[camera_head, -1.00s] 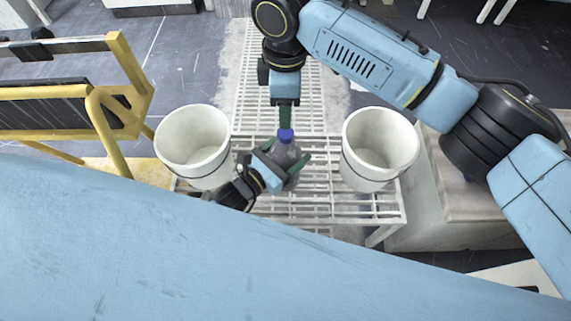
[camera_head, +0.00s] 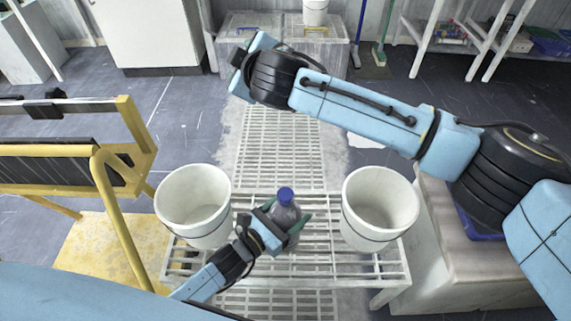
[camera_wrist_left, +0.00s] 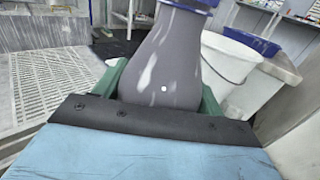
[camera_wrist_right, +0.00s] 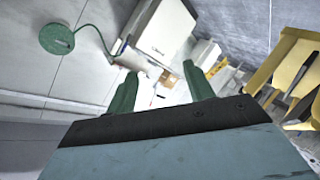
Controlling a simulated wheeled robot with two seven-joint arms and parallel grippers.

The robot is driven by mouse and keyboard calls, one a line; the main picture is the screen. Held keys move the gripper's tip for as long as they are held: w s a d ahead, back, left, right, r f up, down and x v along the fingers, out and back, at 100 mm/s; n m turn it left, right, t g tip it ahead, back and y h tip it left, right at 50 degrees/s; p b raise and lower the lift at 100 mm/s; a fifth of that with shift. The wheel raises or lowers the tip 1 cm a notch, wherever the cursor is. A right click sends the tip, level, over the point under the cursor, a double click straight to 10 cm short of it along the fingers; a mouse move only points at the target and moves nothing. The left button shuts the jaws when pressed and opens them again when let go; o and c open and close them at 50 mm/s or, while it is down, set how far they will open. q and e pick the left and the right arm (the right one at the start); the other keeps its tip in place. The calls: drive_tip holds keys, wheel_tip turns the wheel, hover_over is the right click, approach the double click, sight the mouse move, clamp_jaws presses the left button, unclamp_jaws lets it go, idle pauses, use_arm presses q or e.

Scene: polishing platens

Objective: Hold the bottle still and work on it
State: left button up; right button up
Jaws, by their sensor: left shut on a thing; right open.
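A grey bottle with a blue cap (camera_head: 286,196) stands upright on the white slatted rack (camera_head: 330,262), between two white buckets. My left gripper (camera_head: 284,228) is shut around the bottle's body from the near side. In the left wrist view the bottle (camera_wrist_left: 168,60) fills the space between the green fingers, with its base hidden behind the gripper. In the right wrist view my right gripper (camera_wrist_right: 160,90) has its green fingers apart, with nothing between them. In the head view the right arm is raised beyond the rack, and its fingers are hidden.
White buckets stand left (camera_head: 193,207) and right (camera_head: 380,210) of the bottle, close to my left gripper. A yellow frame (camera_head: 115,170) is at the left. A pale block (camera_head: 465,250) stands at the right under my right arm.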

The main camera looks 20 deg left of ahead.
drive_tip(key=s+a+r+n+g+y, duration=0.4)
drive_tip(key=s+a+r+n+y, duration=0.2)
drive_tip(key=s+r+y, duration=0.15)
drive_tip(key=s+f+n+g+h, duration=0.2)
drive_tip(key=s+f+n+g, duration=0.45)
drive_tip(key=s+g, duration=0.25)
drive_tip(key=t+h, duration=0.2)
drive_tip(key=h, duration=1.2)
hover_over(286, 193)
drive_tip(key=f, duration=1.3)
drive_tip(key=shift+s+a+f, duration=0.25)
drive_tip(key=shift+a+f, duration=0.1)
drive_tip(key=shift+w+d+f+h, duration=0.15)
drive_tip(key=shift+d+f+h, duration=0.05)
drive_tip(key=shift+d+h, duration=0.15)
drive_tip(key=shift+f, duration=0.35)
wheel_tip(286, 193, down, 7)
